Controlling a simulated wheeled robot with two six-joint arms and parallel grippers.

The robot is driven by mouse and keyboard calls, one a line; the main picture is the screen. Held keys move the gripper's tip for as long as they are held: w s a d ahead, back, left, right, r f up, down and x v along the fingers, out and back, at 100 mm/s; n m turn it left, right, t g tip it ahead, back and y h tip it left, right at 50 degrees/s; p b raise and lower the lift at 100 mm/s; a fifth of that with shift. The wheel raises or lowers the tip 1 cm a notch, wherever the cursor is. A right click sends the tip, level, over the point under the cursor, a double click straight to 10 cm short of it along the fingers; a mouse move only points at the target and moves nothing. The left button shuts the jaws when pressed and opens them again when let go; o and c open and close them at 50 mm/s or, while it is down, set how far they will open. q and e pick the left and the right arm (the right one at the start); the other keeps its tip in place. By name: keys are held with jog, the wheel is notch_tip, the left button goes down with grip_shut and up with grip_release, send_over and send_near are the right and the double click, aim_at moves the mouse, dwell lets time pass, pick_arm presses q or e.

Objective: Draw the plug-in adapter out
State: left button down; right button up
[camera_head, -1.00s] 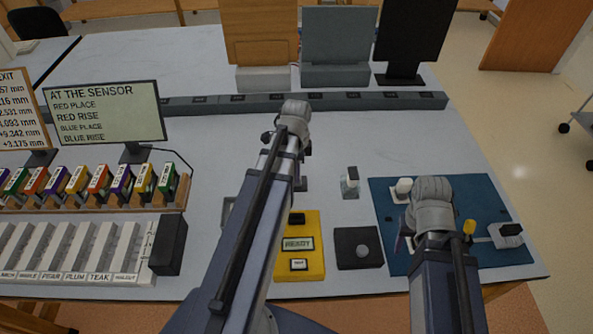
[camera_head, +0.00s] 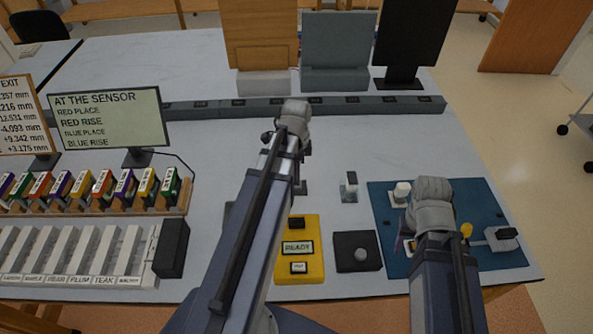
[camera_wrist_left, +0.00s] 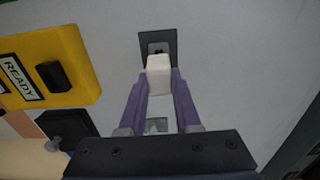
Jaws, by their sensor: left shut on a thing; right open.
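My left gripper (camera_wrist_left: 158,78) is shut on a small white block (camera_wrist_left: 158,68), which looks like the plug-in adapter. The block is at the near edge of a dark plate (camera_wrist_left: 146,42) with a slot-like dark fitting. I cannot tell whether the block still sits in the plate or is clear of it. In the head view my left arm hides the block and the finger tips. My right gripper (camera_head: 433,205) is over the blue mat (camera_head: 384,208), its fingers mostly hidden behind its wrist; it is open.
A yellow READY box (camera_head: 312,262) and a black box with a round knob (camera_head: 358,251) stand near the front. A small clear block (camera_head: 349,187) stands between the arms. A long grey rail (camera_head: 370,104) crosses behind. A row of coloured blocks (camera_head: 103,187) is at left.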

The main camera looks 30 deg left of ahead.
pick_arm(q)
jog(key=shift+r+p, duration=1.1)
jog(key=shift+r, duration=0.2)
